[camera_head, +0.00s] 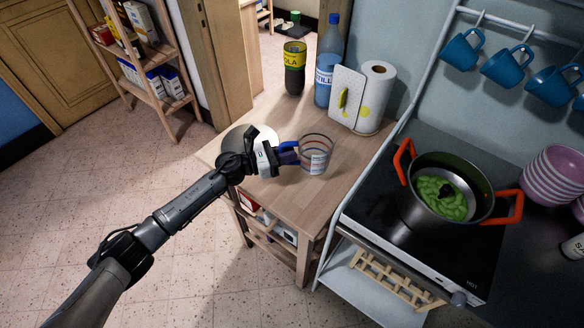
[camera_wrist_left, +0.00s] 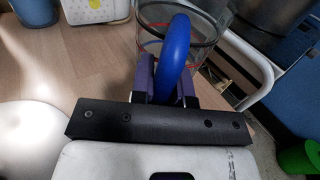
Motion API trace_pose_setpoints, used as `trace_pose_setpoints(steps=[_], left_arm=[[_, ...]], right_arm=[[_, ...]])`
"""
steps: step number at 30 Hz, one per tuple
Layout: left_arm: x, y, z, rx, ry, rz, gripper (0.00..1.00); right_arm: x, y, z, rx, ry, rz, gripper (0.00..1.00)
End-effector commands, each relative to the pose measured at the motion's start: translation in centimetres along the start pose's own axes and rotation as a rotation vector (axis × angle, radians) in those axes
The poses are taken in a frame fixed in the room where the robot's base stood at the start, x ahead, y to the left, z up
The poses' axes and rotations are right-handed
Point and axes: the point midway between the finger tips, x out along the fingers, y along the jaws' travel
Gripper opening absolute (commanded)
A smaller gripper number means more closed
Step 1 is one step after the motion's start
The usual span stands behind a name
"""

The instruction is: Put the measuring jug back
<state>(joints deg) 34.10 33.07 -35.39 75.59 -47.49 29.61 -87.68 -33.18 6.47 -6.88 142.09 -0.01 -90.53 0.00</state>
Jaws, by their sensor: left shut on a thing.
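The measuring jug (camera_head: 317,155) is clear glass with red markings and a blue handle. It is upright at the right side of the wooden worktop (camera_head: 268,106); I cannot tell whether its base touches the wood. My left gripper (camera_head: 287,154) is shut on the handle, from the jug's left side. In the left wrist view the blue handle (camera_wrist_left: 177,52) stands between the fingers, with the jug's glass (camera_wrist_left: 208,30) behind it. My right gripper is not in view.
A white round plate (camera_head: 262,132) lies behind my gripper. At right, a pot (camera_head: 447,157) sits on the stove, below hanging blue mugs (camera_head: 506,65).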

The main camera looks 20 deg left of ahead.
Motion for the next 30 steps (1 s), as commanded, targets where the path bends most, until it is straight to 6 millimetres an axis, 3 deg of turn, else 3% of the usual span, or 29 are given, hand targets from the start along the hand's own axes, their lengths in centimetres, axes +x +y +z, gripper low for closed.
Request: trace_pose_setpoints(steps=[10, 17, 29, 30], left_arm=[[0.0, 0.0, -2.3, 0.0, -0.001, -0.001, 0.0], [0.0, 0.0, -5.0, -0.001, -0.001, -0.001, 0.0], [0.0, 0.1, -5.4, 0.002, -0.001, -0.001, 0.0], [0.0, 0.1, -5.4, 0.002, -0.001, -0.001, 0.18]], right_arm=[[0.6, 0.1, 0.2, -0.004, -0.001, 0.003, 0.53], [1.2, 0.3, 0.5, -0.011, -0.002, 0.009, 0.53], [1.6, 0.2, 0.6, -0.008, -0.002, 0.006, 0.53], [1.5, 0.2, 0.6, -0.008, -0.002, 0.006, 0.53]])
